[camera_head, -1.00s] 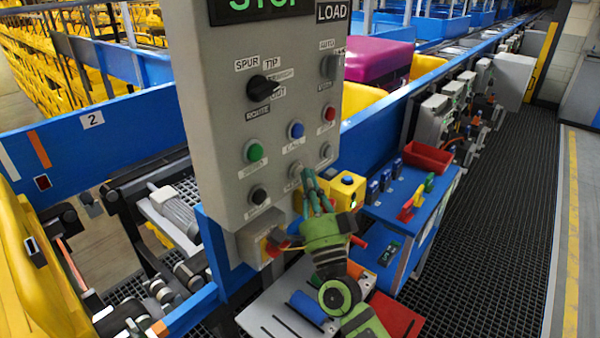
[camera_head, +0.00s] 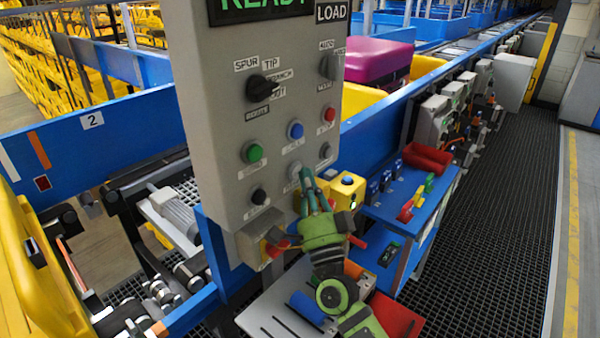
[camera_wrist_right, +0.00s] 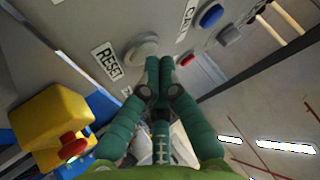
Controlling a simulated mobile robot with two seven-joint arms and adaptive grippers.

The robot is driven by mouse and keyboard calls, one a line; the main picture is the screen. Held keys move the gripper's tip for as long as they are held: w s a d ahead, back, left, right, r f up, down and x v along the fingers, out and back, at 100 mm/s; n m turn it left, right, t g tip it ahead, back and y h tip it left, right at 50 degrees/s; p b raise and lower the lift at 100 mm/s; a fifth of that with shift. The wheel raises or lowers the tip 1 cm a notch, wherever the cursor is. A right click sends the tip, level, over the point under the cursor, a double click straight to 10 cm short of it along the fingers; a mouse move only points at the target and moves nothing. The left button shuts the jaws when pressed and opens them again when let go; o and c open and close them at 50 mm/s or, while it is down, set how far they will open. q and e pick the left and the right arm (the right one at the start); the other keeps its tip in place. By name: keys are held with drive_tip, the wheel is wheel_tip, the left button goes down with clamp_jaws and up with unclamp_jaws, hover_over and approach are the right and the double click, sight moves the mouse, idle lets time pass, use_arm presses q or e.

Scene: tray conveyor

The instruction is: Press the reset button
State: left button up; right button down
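The reset button (camera_head: 295,172) is a pale round button low on the grey control panel (camera_head: 215,130), partly hidden by my fingers in the head view. In the right wrist view the reset button (camera_wrist_right: 141,50) sits beside its RESET label (camera_wrist_right: 106,61). My right gripper (camera_head: 309,178) is at the panel with its green fingers pointing up at the button. In the right wrist view the right gripper (camera_wrist_right: 159,62) has its fingertips together, empty, right beside the button's edge; I cannot tell whether they touch it. The display (camera_head: 258,8) reads READY. My left gripper is out of view.
Green (camera_head: 252,152), blue (camera_head: 295,130) and red (camera_head: 329,115) buttons are close by on the panel. A yellow box (camera_head: 348,188) with a button stands right of my fingers. A blue cart (camera_head: 410,205) with a red bin (camera_head: 427,158) is farther right.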

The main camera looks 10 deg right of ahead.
drive_tip(key=shift+s+d, duration=0.45)
drive_tip(key=shift+s, duration=0.2)
drive_tip(key=shift+s+d+p, duration=0.4)
drive_tip(key=shift+s+d, duration=0.4)
drive_tip(key=shift+s, duration=0.2)
drive_tip(key=shift+s+d+p, duration=0.35)
drive_tip(key=shift+s+d, duration=0.4)
drive_tip(key=shift+s, duration=0.25)
